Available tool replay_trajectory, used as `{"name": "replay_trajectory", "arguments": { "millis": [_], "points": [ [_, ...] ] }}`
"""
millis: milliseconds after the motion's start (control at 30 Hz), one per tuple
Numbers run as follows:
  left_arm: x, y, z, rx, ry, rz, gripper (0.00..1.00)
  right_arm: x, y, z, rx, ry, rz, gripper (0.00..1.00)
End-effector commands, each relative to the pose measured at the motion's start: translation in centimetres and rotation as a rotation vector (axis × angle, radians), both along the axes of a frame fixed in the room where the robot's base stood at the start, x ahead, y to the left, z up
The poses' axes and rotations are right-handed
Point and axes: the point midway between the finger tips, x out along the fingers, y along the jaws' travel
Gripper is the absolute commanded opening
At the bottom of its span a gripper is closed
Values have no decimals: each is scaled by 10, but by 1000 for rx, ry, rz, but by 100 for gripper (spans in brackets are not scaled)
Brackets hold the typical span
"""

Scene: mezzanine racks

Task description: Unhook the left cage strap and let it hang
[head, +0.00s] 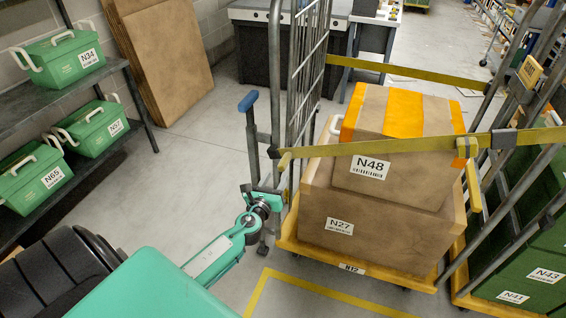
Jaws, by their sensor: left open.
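The yellow front strap (350,149) is stretched across the roll cage with the N12 label (352,268). Its left end is at the cage's left mesh side (308,60), and it runs right past a dark buckle. My left gripper (264,172) is open beside that side's front post, at and below the height of the strap's left end. It holds nothing that I can see; its fingers are hard to tell from the metalwork. A second yellow strap (405,71) spans the cage farther back. My right gripper is not in view.
Cartons N27 (380,232) and N48 (425,186) are stacked in the cage. Another cage with green crates (520,262) stands close on the right. A rack (100,160) with green boxes is at the left. The floor (185,165) between rack and cage is clear.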

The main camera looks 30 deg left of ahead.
Motion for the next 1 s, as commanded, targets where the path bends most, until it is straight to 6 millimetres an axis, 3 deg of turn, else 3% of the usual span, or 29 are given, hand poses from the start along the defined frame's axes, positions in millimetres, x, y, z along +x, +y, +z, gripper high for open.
{"name": "replay_trajectory", "arguments": {
  "millis": [200, 433, 600, 933, 1000],
  "points": [
    [39, 9, 0, -2, 0, 1, 46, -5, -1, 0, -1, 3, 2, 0],
    [70, 17, 0, -2, 0, 1, 46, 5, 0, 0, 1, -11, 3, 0],
    [81, 19, -1, -2, 0, 0, 46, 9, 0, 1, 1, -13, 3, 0],
    [83, 20, -1, -2, 0, 0, 46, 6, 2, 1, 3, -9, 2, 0],
    [83, 20, -1, -2, 0, 0, 34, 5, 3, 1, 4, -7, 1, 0]
  ]
}}
